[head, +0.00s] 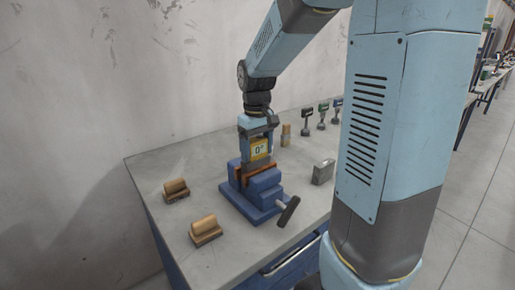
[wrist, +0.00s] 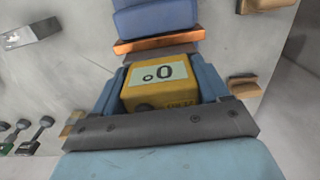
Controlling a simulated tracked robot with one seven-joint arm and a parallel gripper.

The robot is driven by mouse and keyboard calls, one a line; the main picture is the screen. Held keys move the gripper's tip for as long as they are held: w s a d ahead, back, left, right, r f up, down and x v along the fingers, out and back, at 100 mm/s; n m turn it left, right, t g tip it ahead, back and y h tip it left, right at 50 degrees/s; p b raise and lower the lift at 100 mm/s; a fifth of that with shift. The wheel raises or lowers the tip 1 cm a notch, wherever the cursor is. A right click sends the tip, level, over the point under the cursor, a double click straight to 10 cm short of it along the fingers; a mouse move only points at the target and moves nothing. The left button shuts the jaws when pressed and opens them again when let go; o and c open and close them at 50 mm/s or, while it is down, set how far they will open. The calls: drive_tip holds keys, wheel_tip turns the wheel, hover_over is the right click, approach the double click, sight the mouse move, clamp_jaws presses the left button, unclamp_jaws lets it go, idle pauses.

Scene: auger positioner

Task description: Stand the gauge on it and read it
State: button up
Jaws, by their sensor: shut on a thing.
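The gauge (head: 259,150) is a small yellow box whose pale display reads 0°. In the wrist view the gauge (wrist: 160,88) sits between both blue fingers of my gripper (wrist: 160,97), its display turned upside down. My gripper (head: 258,140) is shut on it, above the blue vise (head: 262,200). The vise has copper-coloured jaw faces, and a grey piece (head: 259,173) shows between them right under the gauge. I cannot tell whether the gauge touches that piece. The vise body (wrist: 155,18) is also at the top of the wrist view.
Two wooden-backed brushes (head: 176,191) (head: 205,231) lie left and in front of the vise. A grey metal block (head: 323,172) stands to its right. A small wooden item (head: 286,134) and several upright dark-headed tools (head: 307,122) stand behind.

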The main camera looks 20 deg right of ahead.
sight(256, 139)
drive_tip(key=o, duration=1.2)
wheel_tip(256, 139, up, 11)
drive_tip(key=shift+r, duration=0.1)
drive_tip(key=shift+s+r, duration=0.15)
drive_tip(key=shift+r, duration=0.3)
drive_tip(key=s+m+t, duration=0.1)
drive_tip(key=s+t, duration=0.1)
drive_tip(key=s, duration=0.4)
drive_tip(key=s+f+m+t, duration=0.1)
drive_tip(key=s, duration=0.5)
drive_tip(key=s+f+m+t, duration=0.1)
drive_tip(key=s+t, duration=0.1)
drive_tip(key=s, duration=0.5)
drive_tip(key=shift+s+d+m+t, duration=0.1)
drive_tip(key=shift+m+t, duration=0.2)
